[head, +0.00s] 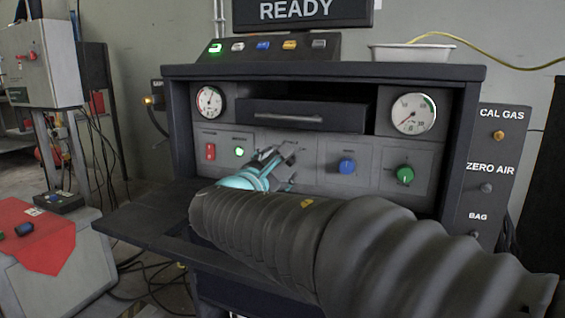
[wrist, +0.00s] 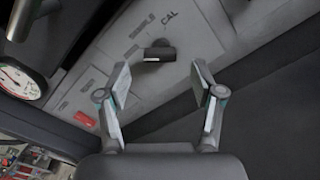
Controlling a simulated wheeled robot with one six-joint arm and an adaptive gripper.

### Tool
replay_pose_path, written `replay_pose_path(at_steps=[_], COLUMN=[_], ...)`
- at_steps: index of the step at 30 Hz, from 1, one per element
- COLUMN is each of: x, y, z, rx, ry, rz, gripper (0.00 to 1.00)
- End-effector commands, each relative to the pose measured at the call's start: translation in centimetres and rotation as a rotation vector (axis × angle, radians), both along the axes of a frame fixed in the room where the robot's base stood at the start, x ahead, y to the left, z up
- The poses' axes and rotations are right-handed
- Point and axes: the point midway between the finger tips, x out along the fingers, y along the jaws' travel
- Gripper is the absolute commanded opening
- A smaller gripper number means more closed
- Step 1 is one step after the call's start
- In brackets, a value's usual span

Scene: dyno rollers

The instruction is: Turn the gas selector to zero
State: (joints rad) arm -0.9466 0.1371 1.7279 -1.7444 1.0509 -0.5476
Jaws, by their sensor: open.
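The gas selector (wrist: 158,51) is a black bar-shaped knob on the grey panel in the wrist view. The fingers appear apart from the knob. In the head view my gripper (head: 278,163) is in front of the panel's middle and hides the selector.
A blue knob (head: 347,166) and a green knob (head: 404,175) are right of my gripper. A red switch (head: 210,152) and a lit green button (head: 239,152) are left. A drawer (head: 305,115) lies above, between two gauges. A dark shelf (head: 150,222) juts out below.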

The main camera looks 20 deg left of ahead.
Motion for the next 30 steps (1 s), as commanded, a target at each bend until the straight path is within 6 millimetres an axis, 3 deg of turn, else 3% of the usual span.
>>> replay_pose_path(at_steps=[6, 12, 18, 30], x=[-4.5, -7.1, -8.1, -8.0], y=[0.5, 0.7, 0.7, 0.6], z=[0.0, 0.0, 0.0, 0.0], rx=[-0.001, -0.001, -0.001, -0.001], ry=[0.0, -0.001, -0.001, -0.001], rz=[0.005, 0.003, 0.0, -0.002], gripper=[0.67, 0.67, 0.67, 0.67])
